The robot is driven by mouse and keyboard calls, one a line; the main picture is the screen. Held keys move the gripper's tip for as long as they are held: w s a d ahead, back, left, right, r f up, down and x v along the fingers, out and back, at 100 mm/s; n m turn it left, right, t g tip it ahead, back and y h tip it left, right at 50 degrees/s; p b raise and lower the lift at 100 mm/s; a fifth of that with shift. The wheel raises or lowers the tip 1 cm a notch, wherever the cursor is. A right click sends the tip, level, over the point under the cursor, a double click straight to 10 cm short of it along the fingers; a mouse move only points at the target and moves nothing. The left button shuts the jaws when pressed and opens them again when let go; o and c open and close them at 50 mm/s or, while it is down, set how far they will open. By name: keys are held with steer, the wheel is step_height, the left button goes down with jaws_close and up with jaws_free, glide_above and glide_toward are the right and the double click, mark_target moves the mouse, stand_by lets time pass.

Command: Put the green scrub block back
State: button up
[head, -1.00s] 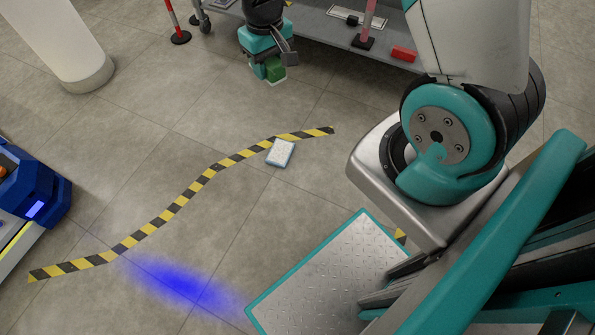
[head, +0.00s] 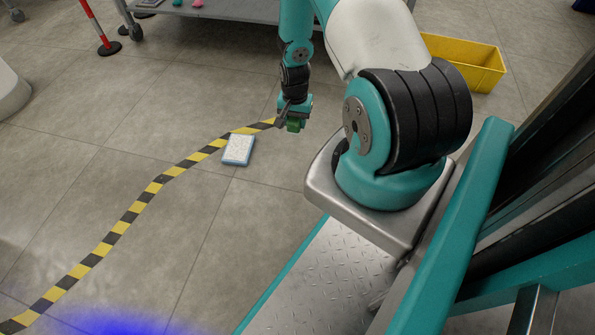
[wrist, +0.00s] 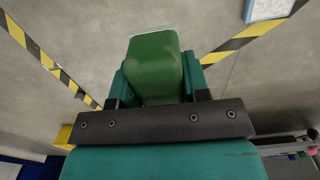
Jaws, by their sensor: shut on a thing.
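The green scrub block (head: 294,125) is held in my gripper (head: 292,115), low above the floor near the end of the striped tape. In the wrist view the green block (wrist: 155,66) sits between the two fingers of my gripper (wrist: 158,88), with a pale layer at its far end. The gripper is shut on it.
A white and blue block (head: 237,150) lies on the floor beside the black and yellow tape (head: 135,207). It also shows at the top of the wrist view (wrist: 268,9). A yellow bin (head: 465,62) stands at the back right. A grey cart shelf (head: 215,10) is at the back, with a red and white post (head: 97,27) left of it. Open floor lies at left.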

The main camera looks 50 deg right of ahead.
mark_target(297, 164)
steer(key=f+b, duration=0.5)
steer(key=f, duration=0.5)
steer(key=f+b, duration=0.6)
steer(key=f, duration=0.4)
steer(key=shift+s+d+f, duration=0.2)
steer(key=shift+f, duration=0.2)
steer(key=shift+f, duration=0.2)
steer(key=o, duration=1)
steer(key=shift+c, duration=0.2)
step_height(297, 164, up, 12)
steer(key=p, duration=0.6)
steer(key=shift+r+p, duration=0.25)
steer(key=shift+p, duration=0.15)
